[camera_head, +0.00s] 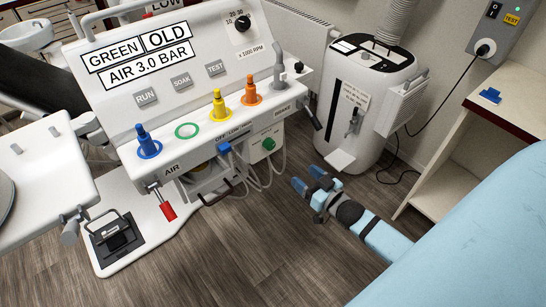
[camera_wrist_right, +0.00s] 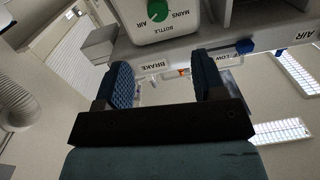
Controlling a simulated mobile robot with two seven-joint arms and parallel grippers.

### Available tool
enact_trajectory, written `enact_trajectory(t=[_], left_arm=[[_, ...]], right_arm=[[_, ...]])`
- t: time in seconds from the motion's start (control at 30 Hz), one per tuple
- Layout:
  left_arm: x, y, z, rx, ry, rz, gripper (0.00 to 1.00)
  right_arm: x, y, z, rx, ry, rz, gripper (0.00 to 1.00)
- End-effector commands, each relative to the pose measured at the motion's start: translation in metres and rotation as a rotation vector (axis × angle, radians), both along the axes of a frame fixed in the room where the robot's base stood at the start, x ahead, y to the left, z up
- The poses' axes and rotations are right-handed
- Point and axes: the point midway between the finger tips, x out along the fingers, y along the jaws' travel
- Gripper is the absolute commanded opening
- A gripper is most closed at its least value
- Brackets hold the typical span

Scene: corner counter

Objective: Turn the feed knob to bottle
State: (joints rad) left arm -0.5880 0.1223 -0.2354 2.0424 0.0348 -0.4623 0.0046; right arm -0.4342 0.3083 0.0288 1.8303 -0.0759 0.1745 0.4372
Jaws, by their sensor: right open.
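The feed knob (camera_head: 268,143) is a small green knob on a white box under the right part of the dental-style console. In the right wrist view the green knob (camera_wrist_right: 158,10) sits at the top edge, partly cut off, on a white plate with the words MAINS, AIR and BOTTLE. I cannot tell which word it points to. My right gripper (camera_head: 308,179) is open and empty, below and right of the knob and apart from it. Its two blue fingers also show in the right wrist view (camera_wrist_right: 165,80), with the plate beyond them. My left gripper is not in view.
The white console (camera_head: 180,75) carries blue, yellow and orange fittings on its ledge. A red-handled lever (camera_head: 167,211) hangs below its left part. A white cylindrical unit (camera_head: 345,110) stands behind my right gripper. Open wooden floor (camera_head: 260,255) lies left of my right forearm.

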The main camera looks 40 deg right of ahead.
Motion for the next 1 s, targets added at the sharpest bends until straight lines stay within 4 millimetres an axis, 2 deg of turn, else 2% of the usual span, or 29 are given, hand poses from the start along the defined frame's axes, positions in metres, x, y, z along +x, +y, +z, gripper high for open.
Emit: enact_trajectory(t=[0.17, 0.27, 0.7, 0.83, 1.0], left_arm=[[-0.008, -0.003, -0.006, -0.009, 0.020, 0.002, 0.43], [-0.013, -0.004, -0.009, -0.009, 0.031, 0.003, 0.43], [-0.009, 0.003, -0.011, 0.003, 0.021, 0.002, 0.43], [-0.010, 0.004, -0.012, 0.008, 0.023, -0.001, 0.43], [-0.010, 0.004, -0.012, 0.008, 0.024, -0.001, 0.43]], right_arm=[[0.013, -0.004, 0.001, 0.005, -0.019, 0.002, 0.64], [0.028, -0.002, 0.002, 0.004, -0.020, 0.002, 0.64], [0.116, 0.009, 0.001, 0.004, -0.017, 0.001, 0.64], [0.131, 0.011, 0.001, 0.006, -0.016, 0.001, 0.64], [0.139, 0.012, 0.001, 0.005, -0.016, 0.001, 0.64]])
